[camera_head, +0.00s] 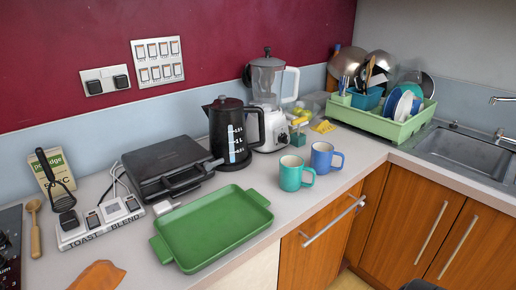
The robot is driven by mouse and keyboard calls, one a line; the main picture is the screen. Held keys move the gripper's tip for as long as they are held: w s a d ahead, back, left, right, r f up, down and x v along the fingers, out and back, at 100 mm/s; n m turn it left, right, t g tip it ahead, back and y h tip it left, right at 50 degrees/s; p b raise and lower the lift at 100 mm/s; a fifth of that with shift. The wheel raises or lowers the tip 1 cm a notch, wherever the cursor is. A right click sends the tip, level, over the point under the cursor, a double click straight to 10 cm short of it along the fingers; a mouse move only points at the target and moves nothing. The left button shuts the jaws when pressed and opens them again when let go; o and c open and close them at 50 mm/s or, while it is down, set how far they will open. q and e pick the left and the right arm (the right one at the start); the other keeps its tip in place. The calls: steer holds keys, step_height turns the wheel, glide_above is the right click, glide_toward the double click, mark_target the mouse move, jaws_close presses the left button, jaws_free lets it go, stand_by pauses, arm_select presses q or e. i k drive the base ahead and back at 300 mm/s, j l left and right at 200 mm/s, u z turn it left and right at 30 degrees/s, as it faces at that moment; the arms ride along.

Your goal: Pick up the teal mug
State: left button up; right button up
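The teal mug (292,174) stands upright on the light counter, near its front edge. Its handle points right, toward the blue mug (323,157), which stands close beside it on the right. The inside of the teal mug looks pale, and nothing covers the mug in this view. Neither of my grippers can be made out in the head view. A small dark shape shows at the bottom edge on the right, but I cannot tell what it is.
A green tray (212,226) lies left of the teal mug. A black kettle (230,133) and a blender (268,98) stand behind. A green dish rack (382,122) and a sink (463,151) are to the right. Bare counter lies left of the mug, beside the tray.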

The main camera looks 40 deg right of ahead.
mark_target(297, 175)
steer(key=z, duration=1.55)
